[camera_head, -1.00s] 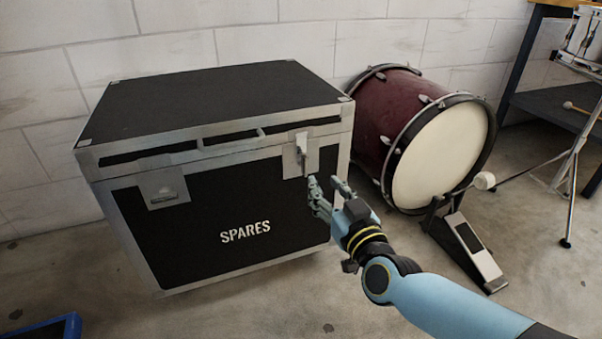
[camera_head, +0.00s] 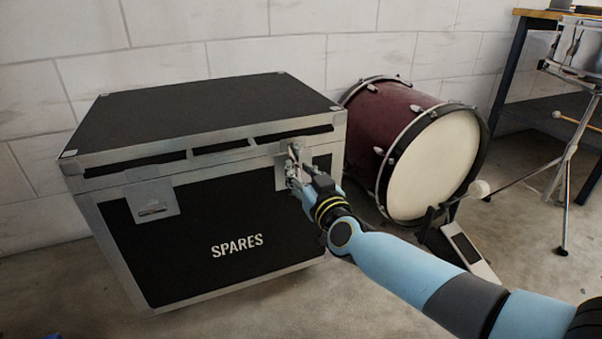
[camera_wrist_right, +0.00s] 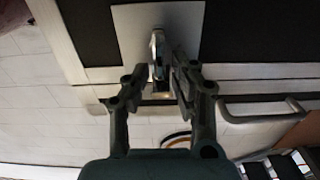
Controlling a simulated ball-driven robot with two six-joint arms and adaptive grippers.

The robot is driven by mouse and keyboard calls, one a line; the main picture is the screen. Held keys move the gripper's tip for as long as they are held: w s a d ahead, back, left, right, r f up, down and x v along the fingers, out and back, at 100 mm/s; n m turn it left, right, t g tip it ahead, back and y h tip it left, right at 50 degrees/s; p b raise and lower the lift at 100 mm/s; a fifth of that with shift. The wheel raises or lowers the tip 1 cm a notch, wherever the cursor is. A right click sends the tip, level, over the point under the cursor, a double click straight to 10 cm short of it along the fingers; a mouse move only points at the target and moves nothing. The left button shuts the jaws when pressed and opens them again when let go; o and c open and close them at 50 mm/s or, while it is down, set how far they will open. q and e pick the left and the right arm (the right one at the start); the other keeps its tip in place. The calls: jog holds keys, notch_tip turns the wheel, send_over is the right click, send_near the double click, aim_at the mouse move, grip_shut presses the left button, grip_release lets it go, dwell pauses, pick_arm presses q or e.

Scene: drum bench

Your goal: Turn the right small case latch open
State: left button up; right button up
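The black SPARES case (camera_head: 180,240) with metal edging stands at the left of the head view. Its right latch has a light plate (camera_head: 280,178) on the front right, with a small metal lever (camera_head: 294,150) on it. My right gripper (camera_head: 297,172) is at this latch and hides part of it. In the right wrist view the latch lever (camera_wrist_right: 157,48) lies between my two spread fingers (camera_wrist_right: 158,78), against the pale plate (camera_wrist_right: 125,35). I see a gap beside the lever; contact with a finger is unclear. My left gripper is out of view.
The case's left latch (camera_head: 152,200) is on the front left. A maroon bass drum (camera_head: 430,155) stands right of the case, with a pedal (camera_head: 468,250) before it. A metal stand (camera_head: 567,190) and workbench (camera_head: 510,90) are farther right.

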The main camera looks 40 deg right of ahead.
grip_shut()
